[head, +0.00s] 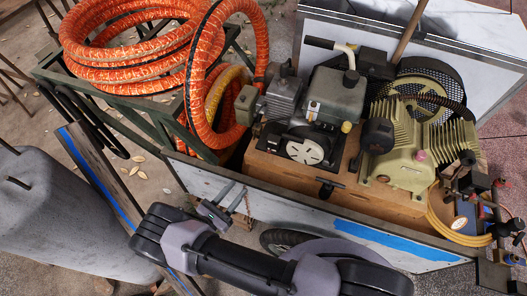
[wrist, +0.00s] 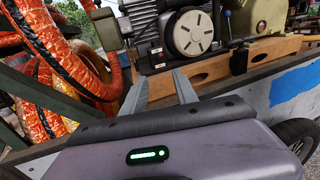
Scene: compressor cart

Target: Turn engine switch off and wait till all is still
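The engine (head: 325,95) sits on a wooden base on the cart, with a round white starter disc (head: 305,150) on its front. In the wrist view the disc (wrist: 193,34) is ahead and slightly right. A small dark panel with a reddish mark (wrist: 157,56) is left of the disc; I cannot tell whether it is the engine switch or how it is set. My gripper (head: 238,187) is open and empty, in front of the cart's near side and left of the disc. Its two fingers, apart, also show in the wrist view (wrist: 160,78), below the engine and touching nothing visible.
Orange hoses (head: 135,45) are coiled on a green rack at the left. A green compressor (head: 410,150) with a meshed wheel guard (head: 425,75) stands right of the engine. The cart's grey side panel (head: 300,212) runs between my arm and the engine. A grey tank (head: 60,215) lies at the lower left.

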